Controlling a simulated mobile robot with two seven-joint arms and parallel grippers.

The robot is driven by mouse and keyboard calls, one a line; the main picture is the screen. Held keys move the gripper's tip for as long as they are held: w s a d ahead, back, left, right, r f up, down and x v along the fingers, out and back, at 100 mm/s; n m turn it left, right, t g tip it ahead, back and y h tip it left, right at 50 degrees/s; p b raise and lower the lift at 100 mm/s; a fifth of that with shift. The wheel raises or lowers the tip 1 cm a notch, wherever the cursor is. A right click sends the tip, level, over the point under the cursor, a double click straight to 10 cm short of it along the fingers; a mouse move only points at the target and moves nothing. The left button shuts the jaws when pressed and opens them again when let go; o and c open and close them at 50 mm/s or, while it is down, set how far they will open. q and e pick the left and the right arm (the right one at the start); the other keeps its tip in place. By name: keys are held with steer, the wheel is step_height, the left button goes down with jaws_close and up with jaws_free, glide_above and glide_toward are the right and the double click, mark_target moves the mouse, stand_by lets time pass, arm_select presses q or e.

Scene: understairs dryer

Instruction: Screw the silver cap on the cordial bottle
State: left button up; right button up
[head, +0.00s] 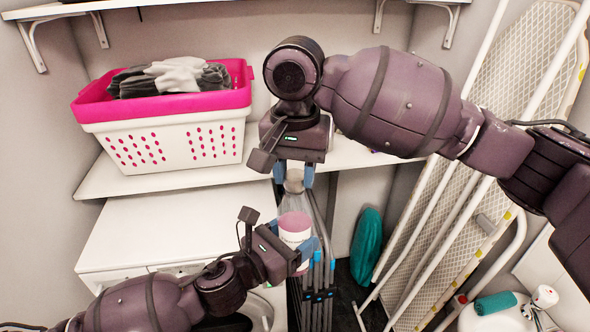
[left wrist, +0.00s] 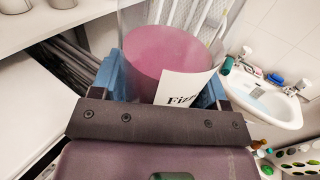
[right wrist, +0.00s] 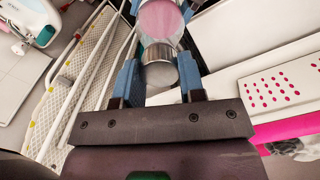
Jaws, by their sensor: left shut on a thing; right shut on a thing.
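The cordial bottle (head: 294,228) is clear with pink liquid and a pale label, upright below my right gripper. My left gripper (head: 298,252) is shut around its body; the left wrist view shows the pink liquid (left wrist: 170,62) and part of a label reading "Fizz" between the blue fingers. My right gripper (head: 294,177) points down above the bottle, shut on the silver cap (right wrist: 160,72). The cap is in line with the bottle's top. I cannot tell whether its thread is engaged, as the fingers and cap hide the neck.
A pink and white laundry basket (head: 170,130) with clothes stands on the white shelf (head: 150,183) at the left. An ironing board (head: 470,190) leans at the right. Folded grey poles stand behind the bottle. A white sink (left wrist: 262,100) shows in the left wrist view.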

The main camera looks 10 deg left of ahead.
steer(key=m, duration=1.4)
steer(key=o, duration=0.9)
steer(key=shift+r, duration=2.25)
steer(key=shift+c, duration=0.4)
